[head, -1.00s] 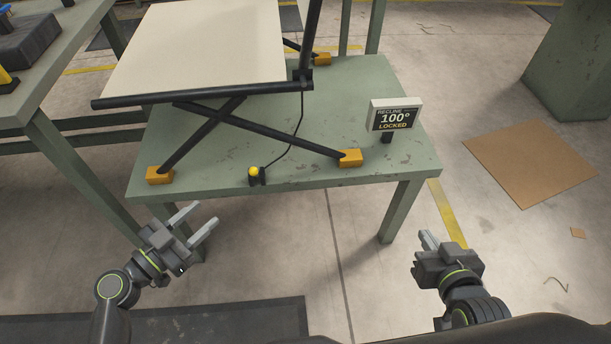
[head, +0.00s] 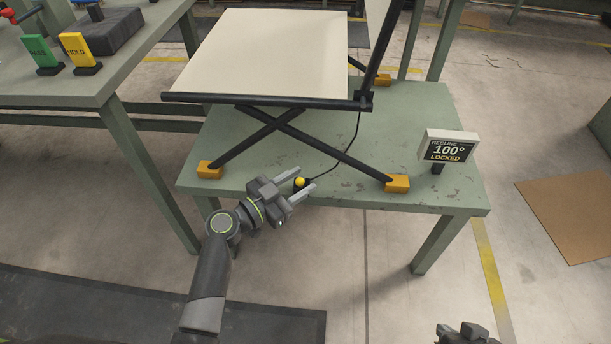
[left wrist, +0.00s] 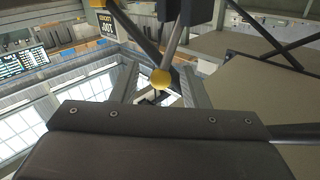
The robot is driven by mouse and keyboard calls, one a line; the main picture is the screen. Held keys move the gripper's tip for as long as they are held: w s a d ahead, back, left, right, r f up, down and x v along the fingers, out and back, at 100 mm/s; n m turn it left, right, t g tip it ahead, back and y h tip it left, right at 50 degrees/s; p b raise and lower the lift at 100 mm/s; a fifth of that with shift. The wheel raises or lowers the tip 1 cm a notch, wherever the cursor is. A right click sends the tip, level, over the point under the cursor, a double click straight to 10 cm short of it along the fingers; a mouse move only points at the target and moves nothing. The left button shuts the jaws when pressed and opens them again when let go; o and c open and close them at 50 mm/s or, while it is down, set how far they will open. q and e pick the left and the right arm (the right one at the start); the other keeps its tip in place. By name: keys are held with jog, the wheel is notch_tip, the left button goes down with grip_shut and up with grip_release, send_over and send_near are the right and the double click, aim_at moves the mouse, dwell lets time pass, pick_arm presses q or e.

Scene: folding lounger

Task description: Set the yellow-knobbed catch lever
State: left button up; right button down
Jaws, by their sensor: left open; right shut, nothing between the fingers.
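The yellow-knobbed catch lever (head: 300,182) stands at the front edge of the green table, with a black cable running from it. My left gripper (head: 306,178) is open, its two fingers reaching in from the left around the knob. In the left wrist view the yellow knob (left wrist: 161,79) shows between the two finger ends; I cannot tell whether they touch it. The lounger (head: 268,50) has a cream seat on crossed black legs. The display (head: 447,150) reads "RECLINE 100° LOCKED". My right gripper (head: 462,331) is shut and empty, partly cut off at the bottom edge.
The green table (head: 330,195) carries the lounger's orange feet (head: 396,183). A bench (head: 120,85) at the left holds a green card (head: 40,52) and a yellow "HOLD" card (head: 78,50). A brown sheet (head: 570,215) lies on the floor at the right.

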pick_arm(q)
jog(key=shift+x, duration=1.25)
grip_shut()
